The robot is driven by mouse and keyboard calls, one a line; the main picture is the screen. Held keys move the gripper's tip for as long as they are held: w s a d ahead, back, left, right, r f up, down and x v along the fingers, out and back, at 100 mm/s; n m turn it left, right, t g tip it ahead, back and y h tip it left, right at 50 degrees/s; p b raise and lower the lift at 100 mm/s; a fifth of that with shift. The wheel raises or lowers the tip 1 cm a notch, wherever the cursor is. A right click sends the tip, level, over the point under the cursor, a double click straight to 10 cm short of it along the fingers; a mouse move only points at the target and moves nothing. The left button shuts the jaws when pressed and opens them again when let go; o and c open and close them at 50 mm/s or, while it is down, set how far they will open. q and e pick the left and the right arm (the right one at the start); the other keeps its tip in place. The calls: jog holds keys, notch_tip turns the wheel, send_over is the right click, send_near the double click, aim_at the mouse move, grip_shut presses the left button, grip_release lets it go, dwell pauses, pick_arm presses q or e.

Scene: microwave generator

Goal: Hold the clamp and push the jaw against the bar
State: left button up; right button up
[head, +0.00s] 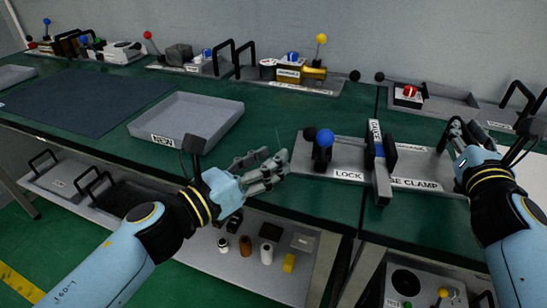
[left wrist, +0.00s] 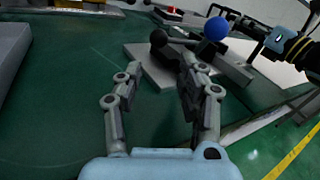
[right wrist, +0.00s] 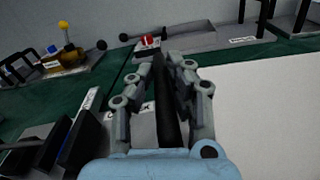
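The clamp's grey plate (head: 315,165), marked LOCK and partly readable as "SE CLAMP", lies at the bench's front edge. A grey bar (head: 382,186) labelled GAUGE lies across it, with a black jaw block (head: 391,153) on its right. A lever with a blue ball (head: 325,138) stands on the left; the ball also shows in the left wrist view (left wrist: 215,28). My left gripper (head: 270,167) is open and empty, left of the plate. My right gripper (head: 457,137) is at the clamp's right end, its fingers apart on either side of a dark handle (right wrist: 167,115); firm contact is not visible.
A grey tray (head: 190,113) stands left of the clamp. Behind are a fixture with a yellow ball lever (head: 321,39) and one with a red part (head: 409,91). A white surface (right wrist: 265,120) lies at the right. A lower shelf (head: 250,268) holds small parts.

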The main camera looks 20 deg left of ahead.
pick_arm(q)
jog(key=shift+w, duration=0.1)
pick_arm(e)
jog(key=o, duration=0.4)
jog(key=shift+f, duration=0.5)
pick_arm(q)
jog(key=shift+f, duration=0.1)
pick_arm(e)
jog(key=shift+o, duration=0.6)
jog(key=shift+r, duration=0.2)
jog(key=shift+s+d, duration=0.2)
jog(key=shift+s, duration=1.8)
jog(key=shift+s+d, duration=0.15)
jog(key=shift+s, duration=1.8)
jog(key=shift+f, duration=0.1)
